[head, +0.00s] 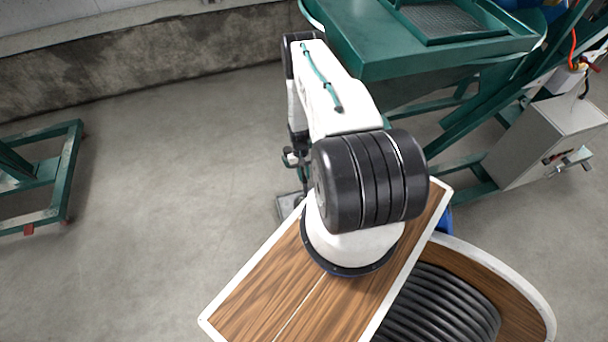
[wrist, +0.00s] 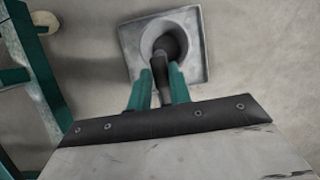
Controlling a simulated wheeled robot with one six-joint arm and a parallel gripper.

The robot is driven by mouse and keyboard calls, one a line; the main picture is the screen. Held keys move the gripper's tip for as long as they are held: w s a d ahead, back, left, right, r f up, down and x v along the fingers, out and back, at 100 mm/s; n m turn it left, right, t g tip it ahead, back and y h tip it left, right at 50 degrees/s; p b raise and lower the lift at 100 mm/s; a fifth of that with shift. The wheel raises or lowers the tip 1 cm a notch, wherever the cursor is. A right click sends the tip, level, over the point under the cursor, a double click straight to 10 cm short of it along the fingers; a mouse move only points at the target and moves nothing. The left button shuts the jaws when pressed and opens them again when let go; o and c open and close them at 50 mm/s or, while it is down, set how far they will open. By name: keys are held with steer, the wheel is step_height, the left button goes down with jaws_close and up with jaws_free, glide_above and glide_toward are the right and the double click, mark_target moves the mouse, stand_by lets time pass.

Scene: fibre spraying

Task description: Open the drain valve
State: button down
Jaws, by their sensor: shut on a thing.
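The drain valve shows in the wrist view as a square grey metal plate (wrist: 197,62) on the floor with a round recess. A dark handle (wrist: 158,66) rises from the recess toward me. My gripper (wrist: 160,84) has its teal fingers on both sides of this handle and is shut on it. In the head view the plate (head: 287,206) shows only in part beside my wooden-topped base, and my gripper there is mostly hidden behind my arm. I cannot tell how far the valve is turned.
A green machine frame (head: 400,50) stands close on the right of my arm, with a grey box (head: 545,140) beyond it. Another green frame (head: 60,180) stands at far left. A low concrete wall (head: 150,60) runs along the back.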

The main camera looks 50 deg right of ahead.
steer(key=shift+w, duration=0.15)
steer(key=c, duration=1.3)
jaws_free()
steer(key=v, duration=0.7)
steer(key=shift+r, duration=0.45)
